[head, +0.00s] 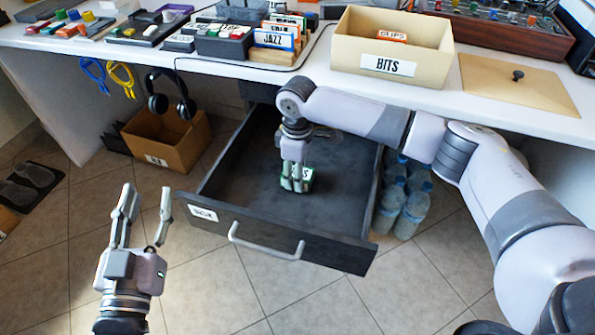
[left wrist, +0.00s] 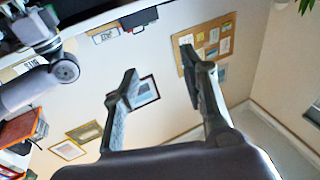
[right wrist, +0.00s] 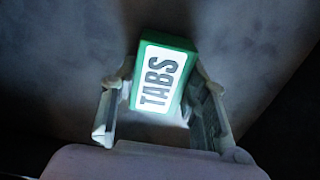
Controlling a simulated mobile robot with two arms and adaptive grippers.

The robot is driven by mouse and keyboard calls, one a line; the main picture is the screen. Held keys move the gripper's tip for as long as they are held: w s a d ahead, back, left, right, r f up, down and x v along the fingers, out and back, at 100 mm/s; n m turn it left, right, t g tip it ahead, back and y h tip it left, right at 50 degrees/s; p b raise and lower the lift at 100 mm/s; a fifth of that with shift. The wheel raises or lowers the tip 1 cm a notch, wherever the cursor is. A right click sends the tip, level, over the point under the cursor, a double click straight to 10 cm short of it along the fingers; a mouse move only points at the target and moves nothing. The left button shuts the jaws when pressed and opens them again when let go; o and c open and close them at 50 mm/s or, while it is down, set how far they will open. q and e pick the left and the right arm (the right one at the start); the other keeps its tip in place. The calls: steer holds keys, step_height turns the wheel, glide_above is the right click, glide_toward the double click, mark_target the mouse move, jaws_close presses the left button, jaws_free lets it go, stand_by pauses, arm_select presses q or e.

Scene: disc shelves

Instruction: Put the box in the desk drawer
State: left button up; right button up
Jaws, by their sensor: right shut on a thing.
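The dark desk drawer (head: 340,215) is pulled open beneath the white desk. A small green box (head: 306,174) with a white label is inside the drawer's outline, held by my right gripper (head: 296,185), which points down. In the right wrist view the box (right wrist: 163,78) reads "TABS" and sits between the fingers of my right gripper (right wrist: 160,115). Whether the box touches the drawer floor I cannot tell. My left gripper (head: 147,215) is open and empty, to the left of the drawer and pointing up. Its spread fingers also show in the left wrist view (left wrist: 165,85).
A beige "BITS" box (head: 350,58), a lid (head: 515,85) and disc racks (head: 285,45) stand on the desk (head: 240,70). A cardboard box (head: 160,145) is under the desk at left, water bottles (head: 400,205) right of the drawer. The floor in front is clear.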

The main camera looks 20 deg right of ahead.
steer(key=o, duration=1.1)
arm_select(q)
steer(key=shift+f, duration=0.15)
arm_select(e)
steer(key=shift+o, duration=0.2)
step_height(320, 180, up, 6)
steer(key=shift+r+p, duration=0.25)
steer(key=shift+p, duration=0.95)
arm_select(q)
steer(key=s+a+f+g+y+p, duration=0.1)
steer(key=s+f+g, duration=0.3)
steer(key=f, duration=0.4)
steer(key=s+a+f+g+y+p, duration=0.1)
steer(key=s+a+f+g+y, duration=0.1)
steer(key=s+f+g, duration=0.3)
step_height(320, 180, down, 3)
steer(key=shift+s+a+f+n+g+y, duration=0.1)
steer(key=shift+s+a+n+g+y, duration=0.15)
steer(key=shift+a+g, duration=0.75)
arm_select(e)
step_height(320, 180, up, 6)
steer(key=shift+f, duration=0.15)
arm_select(q)
steer(key=shift+d, duration=0.1)
